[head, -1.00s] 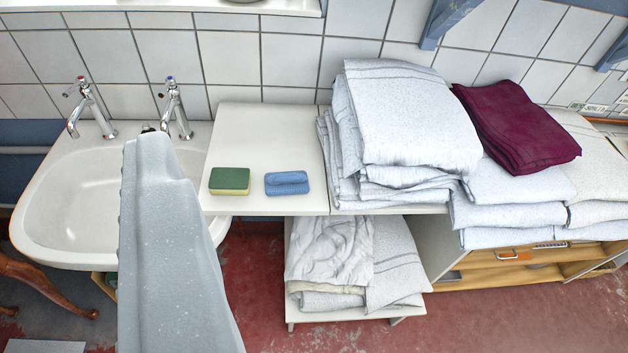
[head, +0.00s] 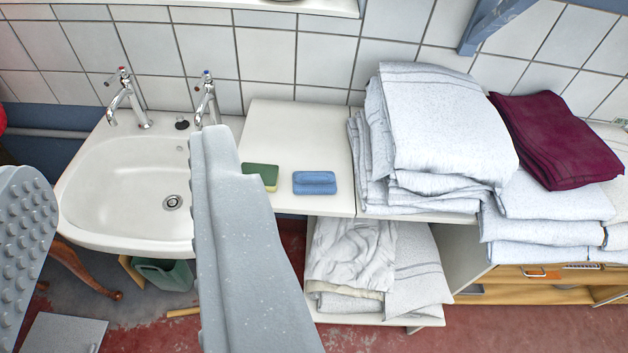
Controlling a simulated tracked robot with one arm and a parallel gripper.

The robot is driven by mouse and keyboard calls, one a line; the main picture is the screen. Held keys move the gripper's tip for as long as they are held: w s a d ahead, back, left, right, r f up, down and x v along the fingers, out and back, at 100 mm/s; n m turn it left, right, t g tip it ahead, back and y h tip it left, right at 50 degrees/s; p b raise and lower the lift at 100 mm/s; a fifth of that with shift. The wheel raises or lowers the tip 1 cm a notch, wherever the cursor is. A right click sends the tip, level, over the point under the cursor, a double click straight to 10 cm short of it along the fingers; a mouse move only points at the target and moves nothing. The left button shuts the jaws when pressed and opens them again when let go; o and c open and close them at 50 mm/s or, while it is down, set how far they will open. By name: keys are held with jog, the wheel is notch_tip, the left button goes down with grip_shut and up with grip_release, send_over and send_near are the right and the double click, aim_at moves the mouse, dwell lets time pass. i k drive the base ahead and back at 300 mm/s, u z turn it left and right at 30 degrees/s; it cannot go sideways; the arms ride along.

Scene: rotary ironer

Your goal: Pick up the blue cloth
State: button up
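The blue cloth (head: 314,182) is a small folded pad lying flat on the white shelf top (head: 292,125) between the sink and the towels. It is fully in view. My gripper (head: 115,158) is open and empty. One grey finger rises through the middle of the picture, left of the cloth and apart from it in the picture. The other finger, with a studded inner pad, shows at the left edge. A green and yellow sponge (head: 263,173) lies just left of the cloth, partly hidden by the nearer finger.
A white sink (head: 110,190) with two taps is at left. Folded white towels (head: 440,125) stand close to the cloth's right, with a dark red cloth (head: 555,138) beyond. A lower shelf holds crumpled white linen (head: 350,250). The tiled wall (head: 320,62) closes the back.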

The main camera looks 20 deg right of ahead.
aim_at(304, 183)
jog(key=u, duration=2.1)
jog(key=k, duration=1.35)
jog(key=z, duration=2.2)
jog(key=i, duration=1)
jog(key=u, duration=0.05)
